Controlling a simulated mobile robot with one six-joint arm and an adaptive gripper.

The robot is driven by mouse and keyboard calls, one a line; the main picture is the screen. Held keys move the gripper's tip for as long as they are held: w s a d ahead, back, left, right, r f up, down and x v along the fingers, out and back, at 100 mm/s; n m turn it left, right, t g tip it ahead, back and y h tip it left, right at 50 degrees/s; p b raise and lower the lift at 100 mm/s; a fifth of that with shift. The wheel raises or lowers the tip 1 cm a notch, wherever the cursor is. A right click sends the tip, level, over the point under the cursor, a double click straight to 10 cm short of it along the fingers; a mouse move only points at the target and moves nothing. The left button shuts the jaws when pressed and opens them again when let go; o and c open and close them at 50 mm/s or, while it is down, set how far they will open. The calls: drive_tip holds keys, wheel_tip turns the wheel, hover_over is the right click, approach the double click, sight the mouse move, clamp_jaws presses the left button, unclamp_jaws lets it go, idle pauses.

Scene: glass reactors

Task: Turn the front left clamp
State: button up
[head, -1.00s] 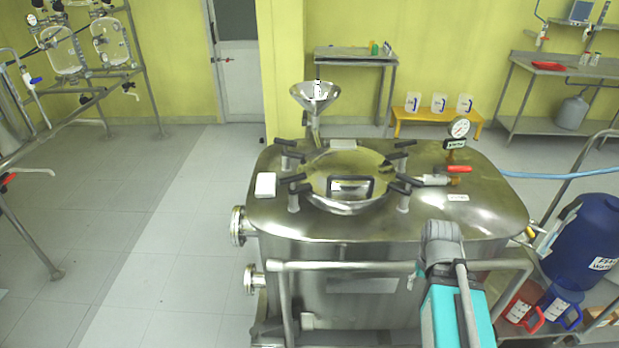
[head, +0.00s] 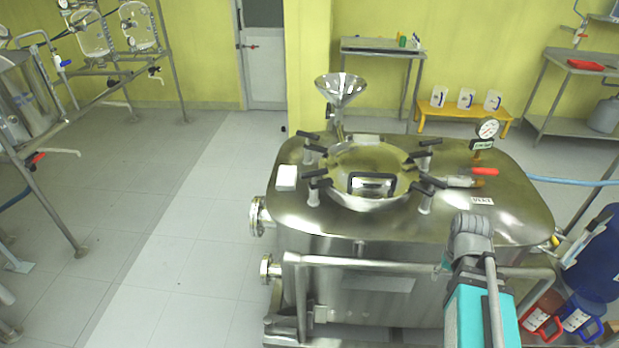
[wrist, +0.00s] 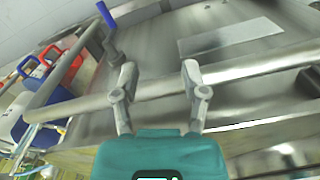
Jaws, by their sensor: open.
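The front left clamp (head: 314,189) has a black handle on a metal post. It stands at the near left edge of the round lid (head: 362,165) on the steel vessel (head: 300,220). My gripper (wrist: 159,72) is open and empty in the wrist view, its two fingers pointing at a steel rail. My teal arm shows at the lower right in the head view, to the right of the clamp and in front of the vessel. The fingers are hidden there. The clamp is not seen in the wrist view.
A steel rail (head: 390,260) runs along the vessel's front and crosses the wrist view (wrist: 240,70). Other black-handled clamps (head: 427,190) ring the lid. A gauge (head: 487,130) and red-handled valve (head: 484,171) stand at right.

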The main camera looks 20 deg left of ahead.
drive_tip(key=w+a+r+m+p, duration=0.2)
drive_tip(key=w+a+r+p, duration=0.4)
drive_tip(key=w+a+r, duration=0.15)
wheel_tip(320, 180, up, 16)
drive_tip(key=f+m+p, duration=0.1)
drive_tip(key=m+p, duration=0.5)
drive_tip(key=p, duration=1)
hover_over(314, 175)
drive_tip(key=shift+w+a+r, duration=0.2)
drive_tip(key=shift+w+r, duration=0.05)
drive_tip(key=shift+w, duration=0.1)
drive_tip(key=shift+f, duration=0.1)
wheel_tip(314, 175, down, 14)
drive_tip(key=b, duration=1.3)
drive_tip(key=shift+r+b, duration=0.2)
drive_tip(key=shift+b, duration=0.15)
